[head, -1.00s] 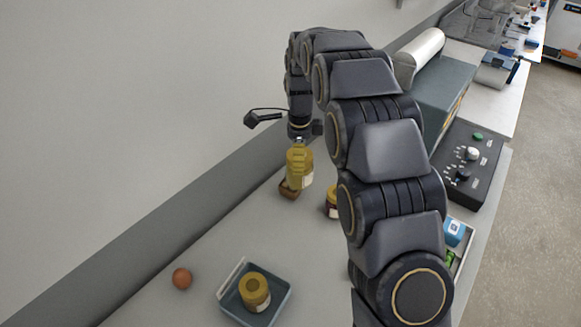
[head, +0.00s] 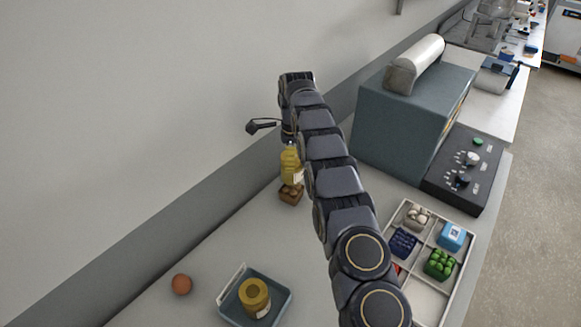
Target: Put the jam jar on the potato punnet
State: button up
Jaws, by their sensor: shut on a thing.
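My gripper (head: 290,143) is at the far end of the arm, near the wall, shut on a yellow jar (head: 291,165) with a pale label. I cannot tell for sure that this is the jam jar. The jar is upright, directly over a small brown punnet (head: 291,196), which looks like the potato punnet. The jar's base meets the punnet's top in the picture; I cannot tell whether they touch. The fingers are small and partly hidden.
A blue-grey tray (head: 283,309) holds another yellow jar (head: 254,297), with an egg (head: 182,284) to its left. A divided white tray (head: 428,305) with several small boxes and punnets lies right of my arm. A large grey-green machine (head: 400,125) and a control box (head: 465,173) stand behind.

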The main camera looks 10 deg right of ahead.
jog(key=shift+w+f, duration=0.2)
jog(key=shift+f, duration=1.6)
jog(key=shift+f, duration=0.15)
jog(key=o, duration=1.1)
